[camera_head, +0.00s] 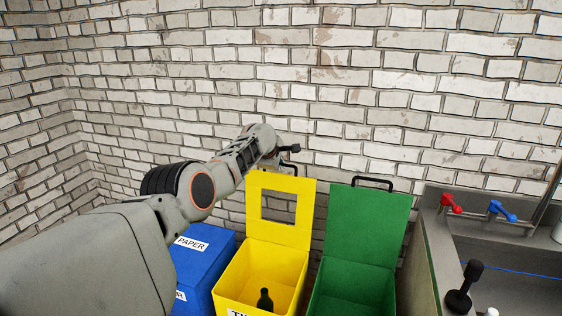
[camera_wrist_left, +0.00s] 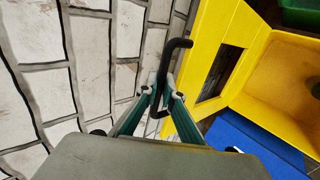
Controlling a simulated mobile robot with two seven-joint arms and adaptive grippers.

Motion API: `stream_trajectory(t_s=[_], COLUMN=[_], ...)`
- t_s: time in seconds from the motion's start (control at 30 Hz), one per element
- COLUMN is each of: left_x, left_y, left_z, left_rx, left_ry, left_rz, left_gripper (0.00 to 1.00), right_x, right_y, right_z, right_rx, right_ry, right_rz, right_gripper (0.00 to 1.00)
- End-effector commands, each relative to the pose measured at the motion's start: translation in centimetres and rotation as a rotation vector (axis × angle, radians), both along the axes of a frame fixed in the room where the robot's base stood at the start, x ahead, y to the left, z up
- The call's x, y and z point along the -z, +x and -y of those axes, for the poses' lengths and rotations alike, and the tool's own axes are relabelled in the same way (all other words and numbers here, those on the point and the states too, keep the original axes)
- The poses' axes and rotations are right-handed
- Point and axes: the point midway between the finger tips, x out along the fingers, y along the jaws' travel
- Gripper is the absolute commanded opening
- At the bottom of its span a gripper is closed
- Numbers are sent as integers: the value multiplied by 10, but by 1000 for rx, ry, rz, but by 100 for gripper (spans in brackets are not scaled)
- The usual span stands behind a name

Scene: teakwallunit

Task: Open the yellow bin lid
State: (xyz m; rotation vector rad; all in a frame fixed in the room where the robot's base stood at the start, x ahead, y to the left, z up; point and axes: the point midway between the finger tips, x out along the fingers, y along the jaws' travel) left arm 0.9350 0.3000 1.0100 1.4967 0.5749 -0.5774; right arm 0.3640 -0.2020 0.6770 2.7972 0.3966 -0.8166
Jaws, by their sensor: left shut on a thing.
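The yellow bin (camera_head: 262,277) stands in the middle of the row, and its lid (camera_head: 279,233) is raised upright against the brick wall. The lid has a square opening in it. A dark bottle (camera_head: 265,300) is inside the bin. My left gripper (camera_head: 284,150) is at the top of the lid, shut on the black lid handle (camera_head: 289,165). In the left wrist view the fingers (camera_wrist_left: 160,92) close around the black handle (camera_wrist_left: 172,62), with the yellow lid (camera_wrist_left: 208,60) to the right. My right gripper is not in view.
A blue bin (camera_head: 203,262) marked PAPER stands on the left with its lid down. A green bin (camera_head: 350,295) stands on the right with its lid (camera_head: 367,225) up. A sink counter (camera_head: 432,250) with red and blue taps is at the far right. The brick wall is close behind.

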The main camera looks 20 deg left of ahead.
Motion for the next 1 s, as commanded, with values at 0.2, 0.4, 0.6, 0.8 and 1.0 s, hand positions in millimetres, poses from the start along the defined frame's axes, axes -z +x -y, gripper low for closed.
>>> stream_trajectory(t_s=[0.2, 0.4, 0.6, 0.8, 1.0], left_x=[-7, -8, -6, -5, -20], left_y=[2, 3, 2, 1, 2], left_z=[-4, -4, -2, -1, -1], left_rx=[-7, -7, -5, -3, -2], left_ry=[-2, -2, -1, -2, -1], left_rz=[13, 16, 11, 7, 8], left_gripper=[0, 9, 24, 24, 24], right_x=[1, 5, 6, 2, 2], right_y=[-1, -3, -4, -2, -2], right_z=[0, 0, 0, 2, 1], right_rx=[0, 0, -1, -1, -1], right_ry=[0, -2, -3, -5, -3], right_rz=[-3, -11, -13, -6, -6], right_gripper=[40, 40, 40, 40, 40])
